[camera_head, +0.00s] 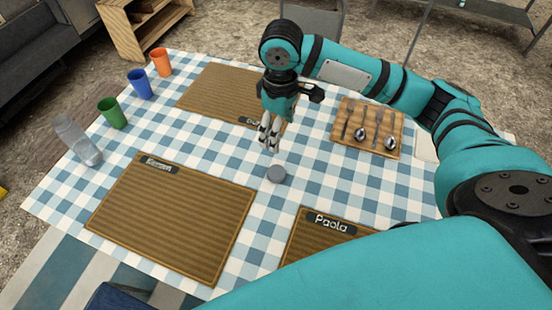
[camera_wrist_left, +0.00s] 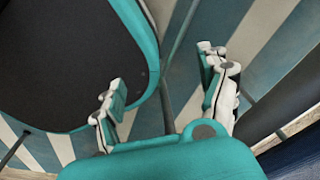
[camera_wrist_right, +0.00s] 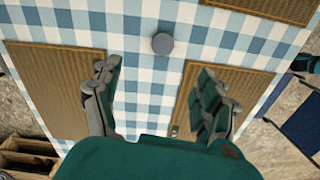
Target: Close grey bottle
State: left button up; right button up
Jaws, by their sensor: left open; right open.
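A translucent grey bottle (camera_head: 77,141) stands upright at the left edge of the checkered table; its top is too small to make out clearly. A round grey cap (camera_head: 276,174) lies on the cloth between the placemats, and it also shows in the right wrist view (camera_wrist_right: 163,43). My right gripper (camera_head: 269,138) points down above the cloth, just behind the cap. It is open and empty, with its fingers apart in the right wrist view (camera_wrist_right: 155,90). My left gripper (camera_wrist_left: 162,75) is open and empty in the left wrist view, away from the bottle and cap.
Green (camera_head: 111,113), blue (camera_head: 141,84) and orange (camera_head: 160,62) cups stand along the table's left side. Ribbed placemats (camera_head: 172,220) with name tags lie flat. A wooden board (camera_head: 366,127) with cutlery is at the right. Cloth around the cap is clear.

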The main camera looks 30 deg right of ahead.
send_over(277, 173)
jog(key=f, duration=1.1)
jog(key=shift+s+d, duration=0.15)
jog(key=shift+d, duration=0.1)
jog(key=shift+f, duration=0.45)
jog(key=f, duration=0.5)
jog(key=shift+w+a, duration=0.2)
jog(key=shift+a, duration=0.05)
pick_arm(q)
jog(key=s, duration=0.1)
jog(key=s+a, duration=0.1)
jog(key=shift+s+a+f, duration=0.15)
jog(key=shift+s+f, duration=0.1)
jog(key=shift+s, duration=0.15)
jog(key=shift+w, duration=0.1)
pick_arm(e)
jog(key=c, duration=0.8)
